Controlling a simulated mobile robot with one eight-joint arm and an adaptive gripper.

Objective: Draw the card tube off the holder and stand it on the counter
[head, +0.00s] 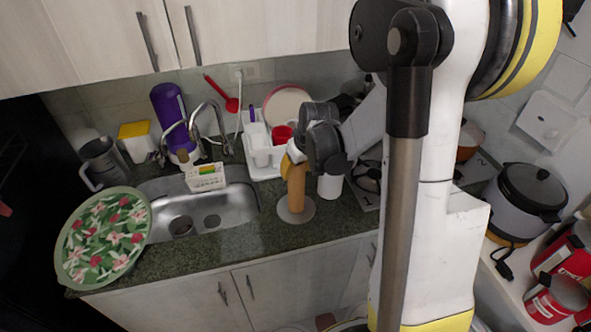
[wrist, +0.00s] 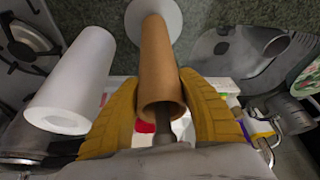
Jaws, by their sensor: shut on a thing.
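The brown card tube (head: 296,190) stands upright over the holder's pale round base (head: 297,215) on the counter. My gripper (head: 294,155) is at the tube's upper part. In the wrist view the yellow fingers of my gripper (wrist: 163,105) lie on both sides of the tube (wrist: 160,60), shut on it. A grey rod (wrist: 166,122) shows at the tube's near open end. The holder base (wrist: 152,14) shows past the far end; whether the tube touches it I cannot tell.
A white paper roll (wrist: 75,80) stands close beside the tube, also seen in the head view (head: 330,187). The sink (head: 215,212) is left of the holder, the stove (head: 368,178) right. A dish rack (head: 262,165) is behind. Granite counter in front (head: 262,240) is clear but narrow.

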